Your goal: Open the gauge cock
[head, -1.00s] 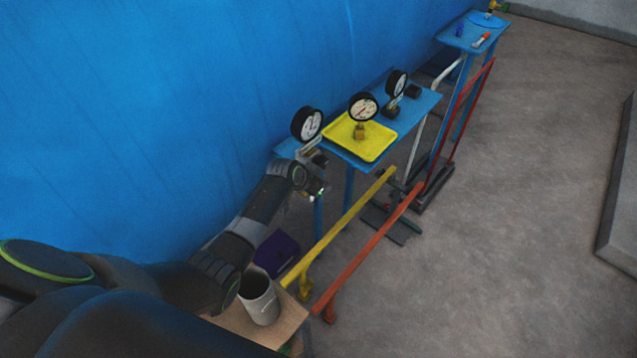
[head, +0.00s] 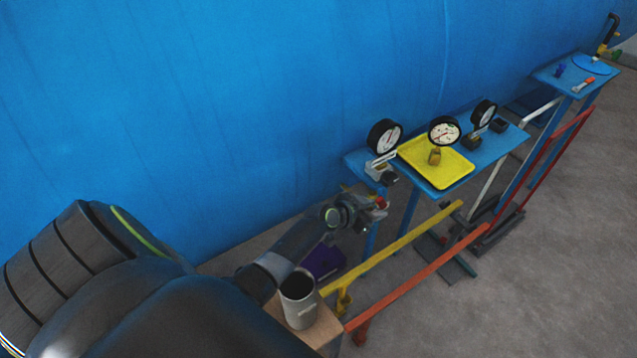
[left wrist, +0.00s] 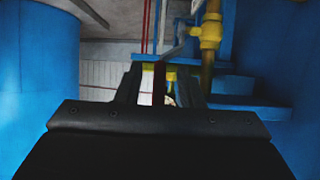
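A black-rimmed dial gauge (head: 385,136) stands at the near left end of the blue shelf, with a pale metal bracket or lever (head: 380,162) below it. My left gripper (head: 374,206) is just below and in front of this, apart from the gauge. Small red and yellow parts show close to it; I cannot tell what they belong to. In the left wrist view, a yellow valve body (left wrist: 210,33) sits on a brass pipe, with a grey lever-like bar (left wrist: 180,42) beside it. The left fingers (left wrist: 158,85) are spread with a gap between them. My right gripper is not in view.
A yellow tray (head: 455,172) on the blue shelf (head: 483,158) holds another gauge (head: 444,130); a third gauge (head: 485,113) stands behind. A grey cup (head: 299,305) is near my arm. Yellow (head: 400,244) and orange (head: 430,270) rails run in front. A big blue wall rises behind.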

